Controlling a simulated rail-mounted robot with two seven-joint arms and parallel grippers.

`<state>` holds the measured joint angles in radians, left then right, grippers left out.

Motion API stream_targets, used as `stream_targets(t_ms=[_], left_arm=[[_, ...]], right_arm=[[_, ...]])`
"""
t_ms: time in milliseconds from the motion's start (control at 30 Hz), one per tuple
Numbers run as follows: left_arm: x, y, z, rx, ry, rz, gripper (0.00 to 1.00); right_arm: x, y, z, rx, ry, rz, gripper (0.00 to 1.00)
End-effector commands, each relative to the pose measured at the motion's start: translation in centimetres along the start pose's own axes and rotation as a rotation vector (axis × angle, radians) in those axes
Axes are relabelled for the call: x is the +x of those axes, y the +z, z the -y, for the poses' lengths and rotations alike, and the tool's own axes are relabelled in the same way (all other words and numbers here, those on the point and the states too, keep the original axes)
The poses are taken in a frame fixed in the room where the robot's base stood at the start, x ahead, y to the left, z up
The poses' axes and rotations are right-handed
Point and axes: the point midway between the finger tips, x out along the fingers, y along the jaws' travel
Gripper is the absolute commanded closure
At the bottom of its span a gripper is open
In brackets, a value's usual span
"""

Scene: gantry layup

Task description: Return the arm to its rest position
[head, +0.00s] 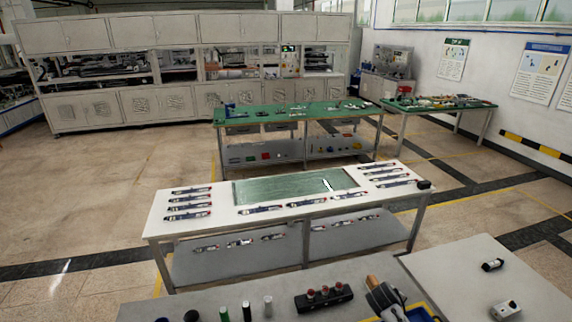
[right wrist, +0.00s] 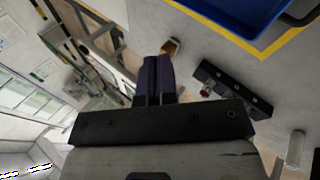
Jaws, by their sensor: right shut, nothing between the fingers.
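My right gripper (right wrist: 158,75) shows in the right wrist view with its two dark fingers together and nothing between them. A small brown object (right wrist: 170,47) appears just beyond the fingertips; I cannot tell whether they touch. In the head view, a dark shape at the bottom right, by the brown object (head: 372,281), seems to be the same gripper, low over the near bench. My left gripper and left arm are not in view.
A black block (head: 323,298) with red-topped pieces and several small cylinders stand on the near bench (head: 215,292). A blue tray (right wrist: 225,14) with yellow edging lies close by. Beyond are a white table (head: 218,222) with several tools around a green panel (head: 290,187), and a green-topped bench (head: 250,120).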

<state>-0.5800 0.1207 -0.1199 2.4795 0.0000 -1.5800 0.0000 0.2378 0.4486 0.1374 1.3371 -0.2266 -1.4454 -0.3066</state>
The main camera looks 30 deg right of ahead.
Motion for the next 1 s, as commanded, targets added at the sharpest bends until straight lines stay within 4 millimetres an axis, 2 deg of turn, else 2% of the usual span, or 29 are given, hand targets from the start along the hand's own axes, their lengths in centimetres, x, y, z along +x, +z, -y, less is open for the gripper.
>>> stream_targets(t_ms=[33,100,200,267,300,367,400,467,500,600,733,833,1000], left_arm=[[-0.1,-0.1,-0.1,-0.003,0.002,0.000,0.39],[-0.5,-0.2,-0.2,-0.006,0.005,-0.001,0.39],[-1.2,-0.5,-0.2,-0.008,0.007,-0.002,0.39],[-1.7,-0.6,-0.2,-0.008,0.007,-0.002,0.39],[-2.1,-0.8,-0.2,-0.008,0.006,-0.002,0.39],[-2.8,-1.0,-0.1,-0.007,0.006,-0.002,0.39],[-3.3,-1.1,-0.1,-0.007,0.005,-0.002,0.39],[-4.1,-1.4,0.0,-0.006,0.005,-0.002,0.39],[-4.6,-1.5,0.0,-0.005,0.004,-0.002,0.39],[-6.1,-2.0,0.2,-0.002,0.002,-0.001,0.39],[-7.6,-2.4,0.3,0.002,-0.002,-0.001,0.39],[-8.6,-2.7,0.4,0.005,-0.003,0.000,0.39],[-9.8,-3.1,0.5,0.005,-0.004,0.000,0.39]], right_arm=[[-3.2,-1.7,0.4,0.068,-0.010,-0.078,1.00],[-7.4,-3.1,1.4,0.148,-0.042,-0.172,1.00],[-13.3,-3.6,3.7,0.217,-0.104,-0.293,1.00],[-16.9,-3.2,5.4,0.233,-0.150,-0.360,1.00],[-19.2,-2.6,6.7,0.232,-0.184,-0.402,1.00],[-22.6,-1.3,8.6,0.217,-0.235,-0.461,1.00],[-24.9,-0.2,9.8,0.197,-0.271,-0.498,1.00],[-28.1,1.8,11.7,0.170,-0.325,-0.545,1.00],[-30.0,3.2,12.8,0.154,-0.361,-0.573,1.00],[-34.1,7.3,15.2,0.122,-0.448,-0.608,1.00],[-36.2,12.0,17.8,0.093,-0.532,-0.564,1.00],[-36.0,15.1,19.8,0.069,-0.579,-0.481,1.00],[-35.6,19.2,21.4,0.048,-0.619,-0.376,1.00]])
